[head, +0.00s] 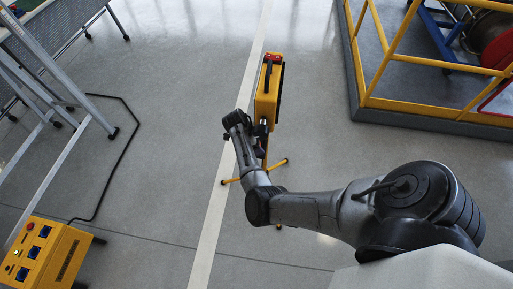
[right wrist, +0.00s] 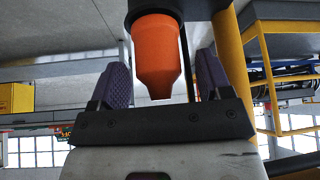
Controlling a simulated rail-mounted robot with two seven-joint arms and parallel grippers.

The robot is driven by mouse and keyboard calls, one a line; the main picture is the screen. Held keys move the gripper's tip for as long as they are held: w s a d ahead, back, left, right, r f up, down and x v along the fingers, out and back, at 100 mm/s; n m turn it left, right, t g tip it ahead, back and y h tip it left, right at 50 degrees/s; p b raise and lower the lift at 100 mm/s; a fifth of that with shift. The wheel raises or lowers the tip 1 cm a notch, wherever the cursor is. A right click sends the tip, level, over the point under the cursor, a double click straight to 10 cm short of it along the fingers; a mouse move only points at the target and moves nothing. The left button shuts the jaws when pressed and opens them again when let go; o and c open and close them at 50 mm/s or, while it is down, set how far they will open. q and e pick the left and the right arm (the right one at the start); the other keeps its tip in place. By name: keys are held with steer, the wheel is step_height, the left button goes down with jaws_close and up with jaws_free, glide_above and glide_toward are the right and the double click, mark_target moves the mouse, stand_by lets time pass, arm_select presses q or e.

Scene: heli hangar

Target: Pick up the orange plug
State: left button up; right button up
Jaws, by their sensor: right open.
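The orange plug (right wrist: 157,52) shows large in the right wrist view. Its wide end meets a dark part at the top edge, and its narrow end points toward my gripper's palm. My right gripper (right wrist: 163,82) is open, with one purple padded finger on each side of the plug. Gaps show between the plug and both fingers, so it is not clamped. In the head view my right gripper (head: 262,124) is at the near side of a yellow box (head: 267,95) on a stand, and I cannot make out the plug there. My left gripper is out of view.
The stand has thin orange legs (head: 232,181) spread on the floor. A yellow-railed platform (head: 436,112) is at the upper right. A grey ladder frame (head: 62,75) and a yellow socket box (head: 42,254) with a black cable (head: 122,152) are at the left. Floor between is clear.

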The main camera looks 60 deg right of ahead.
steer(key=shift+f, duration=0.1)
steer(key=shift+c, duration=0.2)
steer(key=c, duration=1)
